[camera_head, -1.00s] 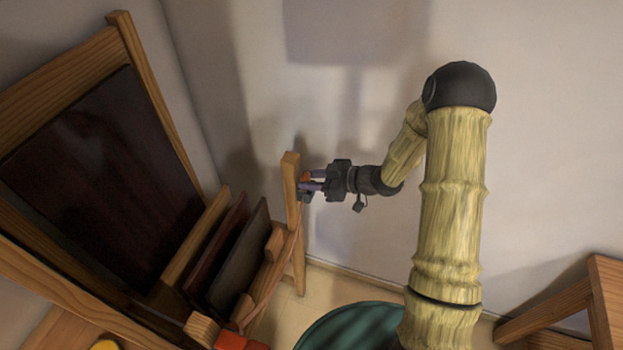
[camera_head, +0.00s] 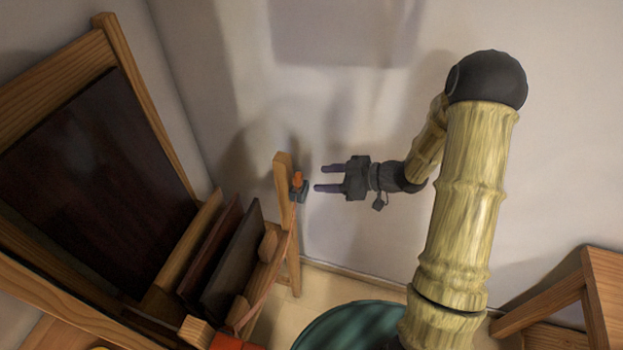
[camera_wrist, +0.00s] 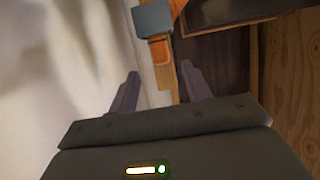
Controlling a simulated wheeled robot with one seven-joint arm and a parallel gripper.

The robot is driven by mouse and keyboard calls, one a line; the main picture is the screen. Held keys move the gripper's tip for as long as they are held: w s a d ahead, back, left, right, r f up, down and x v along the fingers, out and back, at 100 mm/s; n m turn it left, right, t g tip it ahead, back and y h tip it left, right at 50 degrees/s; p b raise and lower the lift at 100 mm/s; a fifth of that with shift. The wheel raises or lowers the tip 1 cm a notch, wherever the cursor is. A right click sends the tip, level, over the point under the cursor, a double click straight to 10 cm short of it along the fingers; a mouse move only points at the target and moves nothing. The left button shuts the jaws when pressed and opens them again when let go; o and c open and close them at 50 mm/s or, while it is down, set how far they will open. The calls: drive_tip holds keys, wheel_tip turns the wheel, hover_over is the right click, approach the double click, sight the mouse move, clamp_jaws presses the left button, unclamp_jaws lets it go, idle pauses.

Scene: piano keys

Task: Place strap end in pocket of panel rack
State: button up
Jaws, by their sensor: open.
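The panel rack (camera_head: 285,190) is a wooden frame with a post at its right end. A small grey-blue piece, apparently the pocket (camera_head: 301,190), is on that post. The orange strap end (camera_head: 297,178) stands at this piece with its upper part showing; how deep it sits is hidden. In the wrist view the grey-blue piece (camera_wrist: 153,18) and the orange strap end (camera_wrist: 160,50) lie just ahead of the fingers. My gripper (camera_head: 320,178) is open and empty, a short gap to the right of the strap end, its two purple fingers pointing at the post.
Dark panels (camera_head: 232,265) stand in the rack, in front of a large dark framed board (camera_head: 95,185). A red-orange block (camera_head: 232,342) is at the bottom edge. A round green seat (camera_head: 350,325) and a wooden stand (camera_head: 600,290) are to the right. The wall is close behind.

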drive_tip(key=v, duration=0.5)
idle(0.4)
drive_tip(key=d+r+m+t+h, duration=0.35)
drive_tip(key=d+m+h, duration=0.4)
drive_tip(key=h, duration=0.35)
drive_tip(key=s+a+r+m+g+h, duration=0.1)
drive_tip(key=s+m+g, duration=0.4)
drive_tip(key=s, duration=1)
drive_tip(key=shift+a+r+m+h, duration=0.4)
drive_tip(key=shift+a+r+m, duration=0.15)
drive_tip(key=shift+a+m, duration=0.25)
